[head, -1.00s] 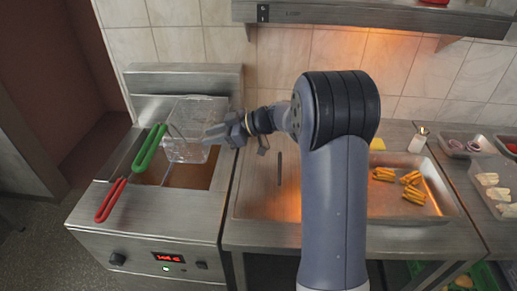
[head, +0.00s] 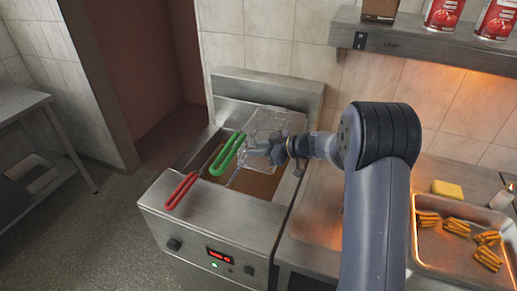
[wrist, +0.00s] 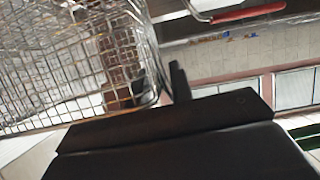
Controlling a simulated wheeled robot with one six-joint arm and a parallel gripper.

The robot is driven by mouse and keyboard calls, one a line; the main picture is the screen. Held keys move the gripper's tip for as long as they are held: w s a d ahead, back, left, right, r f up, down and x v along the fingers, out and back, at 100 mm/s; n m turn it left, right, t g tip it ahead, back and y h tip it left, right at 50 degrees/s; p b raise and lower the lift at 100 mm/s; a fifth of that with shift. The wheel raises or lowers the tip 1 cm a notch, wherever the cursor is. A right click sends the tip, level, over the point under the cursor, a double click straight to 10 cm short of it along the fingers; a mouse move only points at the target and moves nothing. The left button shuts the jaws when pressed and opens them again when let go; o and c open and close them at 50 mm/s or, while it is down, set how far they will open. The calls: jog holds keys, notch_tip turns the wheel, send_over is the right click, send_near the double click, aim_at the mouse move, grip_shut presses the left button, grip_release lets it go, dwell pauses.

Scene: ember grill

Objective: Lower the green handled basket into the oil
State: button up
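The wire basket (head: 268,122) with the green handle (head: 228,154) is at the back of the fryer (head: 225,215), and its mesh appears above the brown oil (head: 262,184). The handle slopes down toward the front left. My gripper (head: 257,153) overlaps the basket's lower front in the head view, near the handle's inner end. In the wrist view the mesh (wrist: 70,65) fills the left, close beside a dark finger (wrist: 179,84). Whether the fingers grip the basket is hidden.
A second, red handle (head: 181,190) lies left of the green one, and a red handle shows in the wrist view (wrist: 248,12). A tray (head: 430,268) with fries and a yellow block (head: 447,189) are at right. A shelf (head: 425,50) with cans overhangs the counter.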

grip_shut()
jog(key=shift+o, duration=0.9)
grip_release()
jog(key=shift+d, duration=0.1)
jog(key=b+v, duration=0.3)
jog(key=v, duration=0.7)
jog(key=shift+d+r, duration=0.2)
jog(key=shift+d, duration=0.1)
